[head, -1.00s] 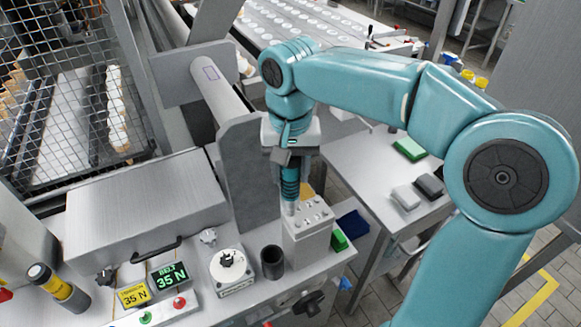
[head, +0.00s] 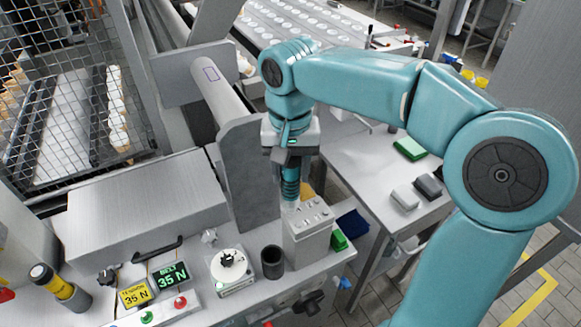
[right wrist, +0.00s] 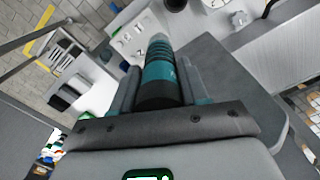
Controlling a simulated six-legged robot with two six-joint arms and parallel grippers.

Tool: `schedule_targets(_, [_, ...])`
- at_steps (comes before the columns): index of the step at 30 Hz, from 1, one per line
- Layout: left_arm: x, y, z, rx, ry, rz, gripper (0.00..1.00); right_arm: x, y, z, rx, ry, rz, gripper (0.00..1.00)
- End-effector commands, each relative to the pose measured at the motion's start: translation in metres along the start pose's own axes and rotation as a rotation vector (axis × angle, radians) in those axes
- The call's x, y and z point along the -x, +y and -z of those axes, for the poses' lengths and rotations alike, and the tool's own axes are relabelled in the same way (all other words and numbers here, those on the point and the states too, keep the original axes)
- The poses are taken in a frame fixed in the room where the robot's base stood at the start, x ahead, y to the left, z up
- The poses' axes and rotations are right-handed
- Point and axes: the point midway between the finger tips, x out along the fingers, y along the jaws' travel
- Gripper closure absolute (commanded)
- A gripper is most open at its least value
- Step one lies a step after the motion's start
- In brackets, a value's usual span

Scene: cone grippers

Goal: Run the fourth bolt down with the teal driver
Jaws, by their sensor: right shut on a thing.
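The teal driver (head: 290,183) stands upright with its tip down at the left part of the top of a grey metal block (head: 306,243). My right gripper (head: 290,168) is shut on the driver's body from above. In the right wrist view the driver (right wrist: 159,72) lies between my right gripper's fingers (right wrist: 158,92) and points at the block (right wrist: 128,40). Several bolt heads (head: 319,209) show on the block's top. The driver hides the spot under its tip, so I cannot tell how far that bolt is down. My left gripper is out of view.
A dark cup (head: 272,262) and a white round dial unit (head: 228,267) stand left of the block. A green piece (head: 338,240) is at its right. A grey upright plate (head: 248,175) rises close behind. A side table (head: 375,165) stands to the right.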

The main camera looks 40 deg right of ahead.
Motion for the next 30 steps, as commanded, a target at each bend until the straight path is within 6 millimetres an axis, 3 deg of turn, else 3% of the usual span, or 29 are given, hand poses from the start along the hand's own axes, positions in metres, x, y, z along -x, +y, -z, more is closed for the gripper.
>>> schedule_targets(11, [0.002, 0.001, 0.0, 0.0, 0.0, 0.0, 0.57, 0.004, 0.0, 0.001, -0.001, 0.003, 0.002, 0.93])
schedule_targets(30, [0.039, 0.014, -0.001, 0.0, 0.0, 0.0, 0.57, 0.045, 0.0, 0.001, -0.001, 0.004, 0.003, 0.93])
